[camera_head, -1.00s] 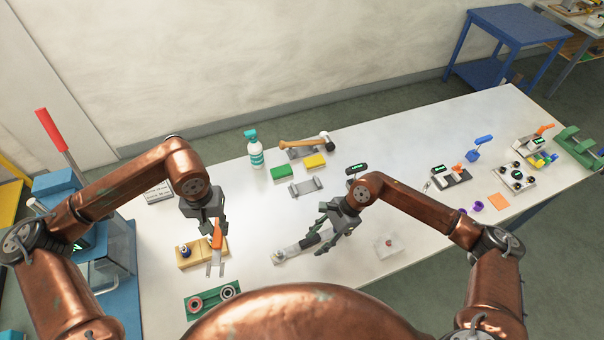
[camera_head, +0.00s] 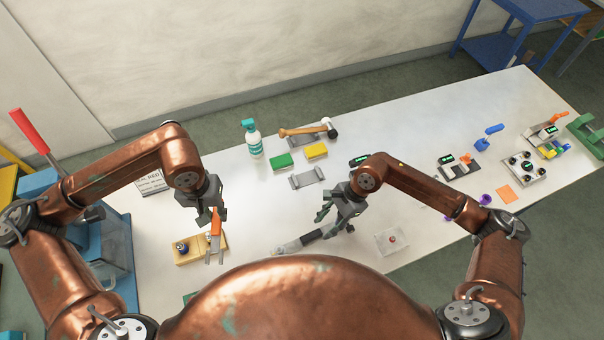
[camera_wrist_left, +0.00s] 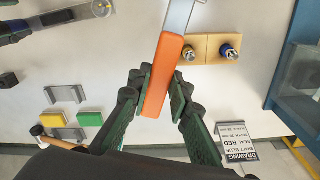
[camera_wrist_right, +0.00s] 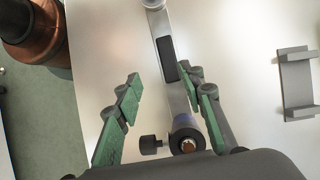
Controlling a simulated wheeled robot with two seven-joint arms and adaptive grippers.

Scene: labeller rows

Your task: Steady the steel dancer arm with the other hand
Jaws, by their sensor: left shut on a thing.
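The steel dancer arm (camera_head: 296,243) is a flat grey bar with a black pad, lying over the table's near middle. In the right wrist view the dancer arm (camera_wrist_right: 163,38) runs between my fingers, nearer the right one, with a dark roller (camera_wrist_right: 187,140) at its lower end. My right gripper (camera_head: 336,222) is open above it; its fingers (camera_wrist_right: 158,95) appear apart from the bar. My left gripper (camera_head: 215,222) is shut on the orange handle (camera_wrist_left: 166,72) of a flat metal tool, which points down beside a tan block (camera_head: 187,250).
A clear tray (camera_head: 392,241) with a small red item lies right of my right gripper. A grey bracket (camera_head: 307,178), green block (camera_head: 282,161), yellow block (camera_head: 316,151), hammer (camera_head: 305,131) and spray bottle (camera_head: 252,138) stand behind. A blue machine (camera_head: 110,262) is at left.

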